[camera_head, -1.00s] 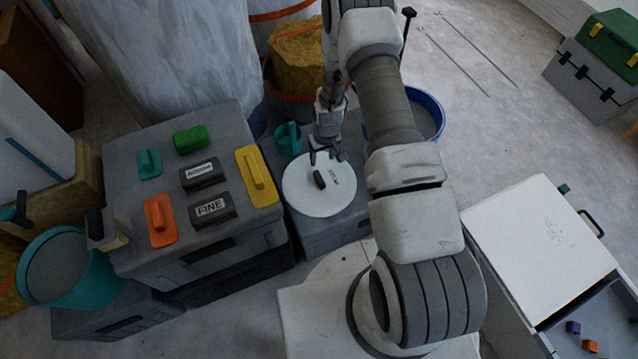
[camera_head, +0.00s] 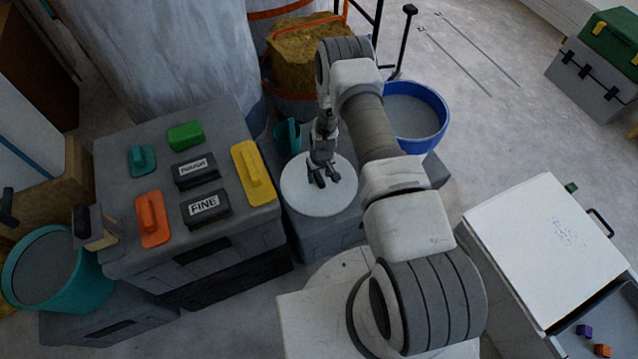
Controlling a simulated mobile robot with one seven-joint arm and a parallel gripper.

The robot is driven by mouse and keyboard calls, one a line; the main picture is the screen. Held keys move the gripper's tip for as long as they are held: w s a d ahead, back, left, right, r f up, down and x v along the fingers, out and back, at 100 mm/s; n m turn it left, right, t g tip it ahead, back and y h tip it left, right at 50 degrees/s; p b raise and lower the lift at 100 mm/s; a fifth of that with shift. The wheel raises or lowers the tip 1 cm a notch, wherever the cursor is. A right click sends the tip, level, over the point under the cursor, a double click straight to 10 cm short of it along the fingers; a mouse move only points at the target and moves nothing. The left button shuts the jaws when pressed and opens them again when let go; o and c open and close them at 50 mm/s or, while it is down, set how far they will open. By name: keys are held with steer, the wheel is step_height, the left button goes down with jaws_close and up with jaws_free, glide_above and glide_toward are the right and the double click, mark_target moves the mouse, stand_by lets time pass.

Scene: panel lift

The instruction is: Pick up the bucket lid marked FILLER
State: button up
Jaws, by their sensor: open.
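The white round lid (camera_head: 302,201) lies flat on a low grey box (camera_head: 322,234) at the middle of the view. My gripper (camera_head: 324,180) is open and has its fingers down at the middle of the lid. The lid's dark handle and its lettering are hidden behind the gripper. I cannot tell whether the fingers touch the handle.
A taller grey box (camera_head: 118,230) on the left bears a yellow trowel (camera_head: 252,172), an orange trowel (camera_head: 152,220), a block marked FINE (camera_head: 206,207) and other tools. A teal cup (camera_head: 287,136) stands just behind the lid. A blue bucket (camera_head: 443,112) is behind my arm.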

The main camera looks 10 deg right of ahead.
steer(key=shift+f, duration=0.1)
jaws_close()
stand_by(0.5)
